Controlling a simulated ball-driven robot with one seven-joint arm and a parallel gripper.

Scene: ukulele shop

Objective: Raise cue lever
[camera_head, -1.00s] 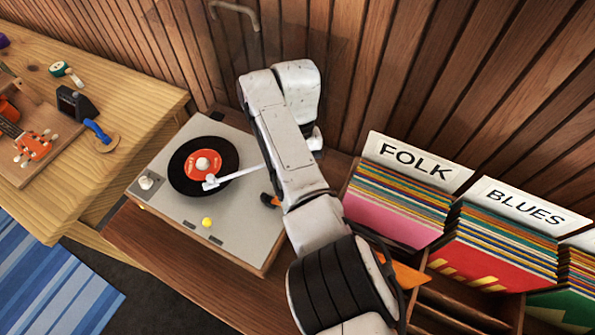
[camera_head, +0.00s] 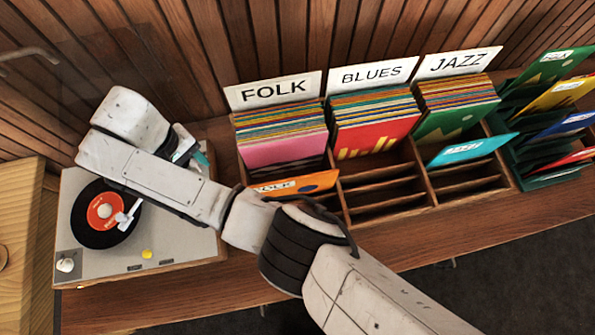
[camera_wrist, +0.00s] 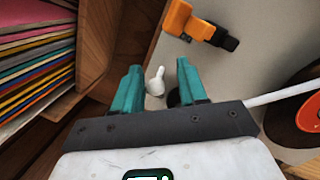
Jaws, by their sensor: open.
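The turntable (camera_head: 185,240) stands at the left of the head view. An orange-labelled record (camera_head: 106,212) lies on it, and the white tonearm's head (camera_head: 122,221) is over the record. My gripper (camera_wrist: 158,70) is open, its two teal fingers pointing down at the turntable's deck. A small white rounded piece (camera_wrist: 155,82), which looks like the cue lever, shows between the fingers, apparently untouched. I cannot tell its tilt. An orange piece with a dark end (camera_wrist: 200,25) sits beyond the fingers. In the head view my arm hides most of the gripper and the tonearm's base.
A crate (camera_head: 375,195) with FOLK, BLUES and JAZZ record sections stands right of the turntable. Its wooden wall (camera_wrist: 97,40) is close beside the left finger. A yellow button (camera_head: 147,253) and a white knob (camera_head: 66,264) are on the deck's front. The slatted wall is behind.

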